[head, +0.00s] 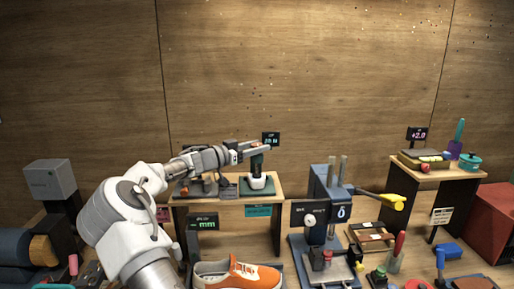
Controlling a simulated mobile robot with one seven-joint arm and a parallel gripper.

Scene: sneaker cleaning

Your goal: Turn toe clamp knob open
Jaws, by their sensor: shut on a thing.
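My gripper (260,148) is at the end of my arm, which reaches right to the small table at the back. It is shut on a small part at the top of a dark green device (257,173), probably the toe clamp knob, mostly hidden by the fingers. The device stands upright on the table with a pale piece at its foot. An orange sneaker (256,275) with a pale sole lies lower down in front, apart from my gripper.
A blue press (322,200) with a yellow lever (383,198) stands right of the small table (292,186). A second table (455,174) with a teal pot (469,161) is at the right. A grey machine (50,180) is at the left. The space above is free.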

